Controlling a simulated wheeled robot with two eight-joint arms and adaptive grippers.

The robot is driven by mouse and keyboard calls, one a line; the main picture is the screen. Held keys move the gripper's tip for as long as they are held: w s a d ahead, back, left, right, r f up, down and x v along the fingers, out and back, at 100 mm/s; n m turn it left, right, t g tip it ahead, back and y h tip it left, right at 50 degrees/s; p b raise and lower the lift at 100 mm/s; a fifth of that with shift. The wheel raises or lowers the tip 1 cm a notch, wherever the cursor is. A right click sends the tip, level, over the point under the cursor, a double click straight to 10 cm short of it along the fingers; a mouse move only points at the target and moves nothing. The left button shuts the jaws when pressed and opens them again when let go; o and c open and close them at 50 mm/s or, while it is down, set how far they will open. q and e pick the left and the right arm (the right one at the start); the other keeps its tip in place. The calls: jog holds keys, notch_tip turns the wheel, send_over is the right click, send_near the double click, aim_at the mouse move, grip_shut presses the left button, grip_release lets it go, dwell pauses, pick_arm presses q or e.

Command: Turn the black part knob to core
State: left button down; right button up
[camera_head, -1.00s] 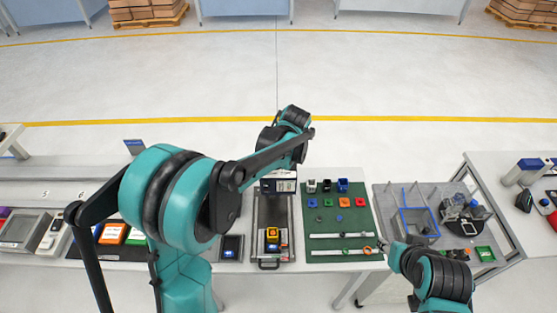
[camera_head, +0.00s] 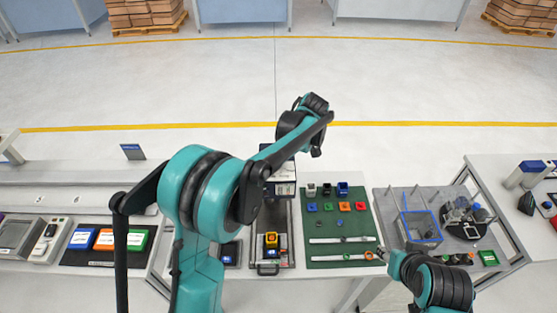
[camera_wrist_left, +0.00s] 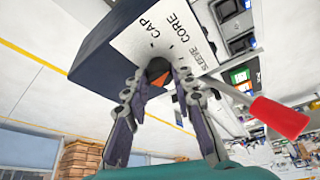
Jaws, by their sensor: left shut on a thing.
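The selector box (camera_wrist_left: 125,40) has a white face printed CAP, CORE and SLEEVE, seen close in the left wrist view. Its dark knob (camera_wrist_left: 157,66) shows an orange-red patch; I cannot tell which label it points at. My left gripper (camera_wrist_left: 161,78) has its fingers on both sides of the knob and is shut on it. In the head view the box (camera_head: 280,185) stands at the back of a dark tray, partly behind my left arm, and the knob is hidden. My right gripper (camera_head: 383,253) is small, near the green mat's front right corner.
The green mat (camera_head: 325,225) right of the tray holds several small coloured parts. A grey station with a blue-edged bin (camera_head: 421,226) stands further right. Left are orange, blue and green bins (camera_head: 104,239).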

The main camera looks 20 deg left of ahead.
dwell(0.3)
pick_arm(q)
jog(key=c, duration=1.3)
grip_release()
jog(key=shift+o, duration=0.2)
jog(key=v, duration=1.2)
